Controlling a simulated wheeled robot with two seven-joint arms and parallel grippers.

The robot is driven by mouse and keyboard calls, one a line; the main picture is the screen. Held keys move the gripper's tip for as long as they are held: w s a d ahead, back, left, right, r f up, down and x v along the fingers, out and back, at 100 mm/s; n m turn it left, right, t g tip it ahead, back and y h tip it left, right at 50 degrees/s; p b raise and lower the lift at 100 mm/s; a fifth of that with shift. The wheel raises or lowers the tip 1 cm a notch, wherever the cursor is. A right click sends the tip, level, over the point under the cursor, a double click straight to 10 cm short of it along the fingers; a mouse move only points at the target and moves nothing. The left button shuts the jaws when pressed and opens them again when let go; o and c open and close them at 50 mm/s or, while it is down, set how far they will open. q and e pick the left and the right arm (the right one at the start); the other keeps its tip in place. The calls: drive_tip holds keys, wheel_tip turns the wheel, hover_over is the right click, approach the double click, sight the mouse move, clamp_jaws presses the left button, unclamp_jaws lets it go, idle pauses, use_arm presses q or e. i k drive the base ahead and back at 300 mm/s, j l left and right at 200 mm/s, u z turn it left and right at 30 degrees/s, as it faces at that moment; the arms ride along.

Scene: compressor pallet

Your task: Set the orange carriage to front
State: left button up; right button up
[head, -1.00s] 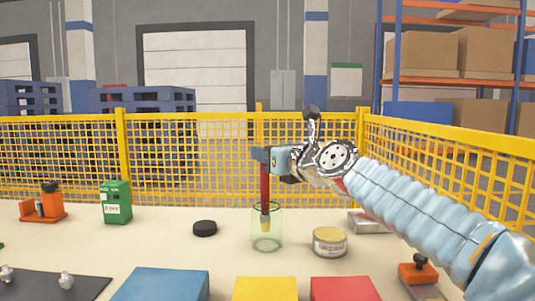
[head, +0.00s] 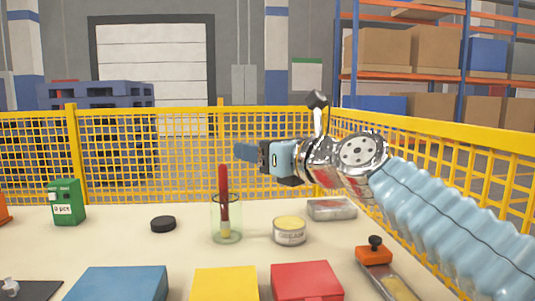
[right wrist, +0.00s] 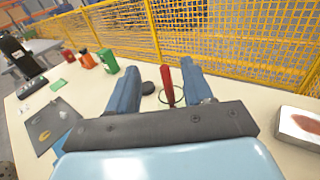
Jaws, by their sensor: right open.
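The orange carriage (head: 374,252) with a black knob on top sits at the lower right in the head view. It is at the far end of the visible part of a grey metal rail (head: 400,290), which runs out of the bottom of the picture. My right gripper (head: 242,152) is open and empty, above the table and well to the left of the carriage. It also shows in the right wrist view (right wrist: 160,72), its two blue fingers apart. A red stick (head: 223,186) leans in a clear glass jar (head: 227,232), apart from the fingers. My left gripper is not in view.
An open tin (head: 289,231), a metal box (head: 332,209), a black puck (head: 163,224) and a green box (head: 66,202) stand on the table. Blue (head: 118,284), yellow (head: 225,284) and red (head: 306,280) blocks line the front. A yellow mesh fence (head: 180,150) stands behind.

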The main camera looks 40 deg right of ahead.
sight(377, 253)
drive_tip(key=k+j, duration=1.2)
drive_tip(key=k, duration=0.1)
